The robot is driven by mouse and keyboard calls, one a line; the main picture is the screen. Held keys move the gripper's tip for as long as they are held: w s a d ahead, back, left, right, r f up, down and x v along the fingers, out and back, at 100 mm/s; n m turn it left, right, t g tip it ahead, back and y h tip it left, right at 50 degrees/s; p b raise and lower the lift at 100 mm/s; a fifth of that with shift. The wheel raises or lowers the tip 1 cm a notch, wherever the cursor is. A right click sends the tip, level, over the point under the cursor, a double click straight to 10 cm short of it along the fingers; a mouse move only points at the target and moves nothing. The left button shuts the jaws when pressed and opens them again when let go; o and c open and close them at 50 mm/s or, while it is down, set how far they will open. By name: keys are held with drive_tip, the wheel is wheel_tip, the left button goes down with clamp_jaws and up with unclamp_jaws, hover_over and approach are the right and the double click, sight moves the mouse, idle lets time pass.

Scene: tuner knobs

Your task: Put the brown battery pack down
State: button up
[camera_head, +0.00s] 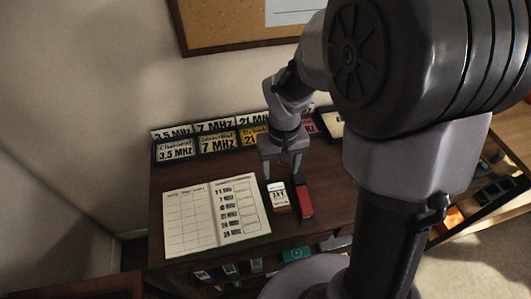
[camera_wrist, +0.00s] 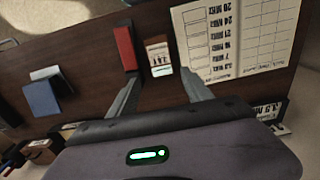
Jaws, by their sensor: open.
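A small brown block with a white printed label, which looks like the brown battery pack (camera_head: 279,200), lies on the dark desk between the open log book and a red block. In the wrist view the pack (camera_wrist: 159,53) is just beyond the fingertips, in line with the gap between them. My gripper (camera_head: 282,173) is open, with its fingers pointing down at the desk behind the pack. In the wrist view my gripper (camera_wrist: 160,82) shows nothing between its fingers. I cannot tell how high the fingertips are above the desk.
The red block (camera_head: 304,199) lies close to the right of the pack. The open log book (camera_head: 190,230) covers the desk's left front. Frequency cards (camera_head: 176,151) stand along the back. In the wrist view a blue block (camera_wrist: 41,98) sits farther left.

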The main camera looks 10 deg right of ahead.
sight(279, 196)
wheel_tip(279, 196, down, 14)
drive_tip(key=b, duration=0.6)
drive_tip(key=shift+s+f, duration=0.1)
drive_tip(key=shift+f, duration=0.1)
drive_tip(key=shift+r, duration=0.15)
drive_tip(key=shift+c, duration=0.2)
drive_tip(key=c, duration=1.2)
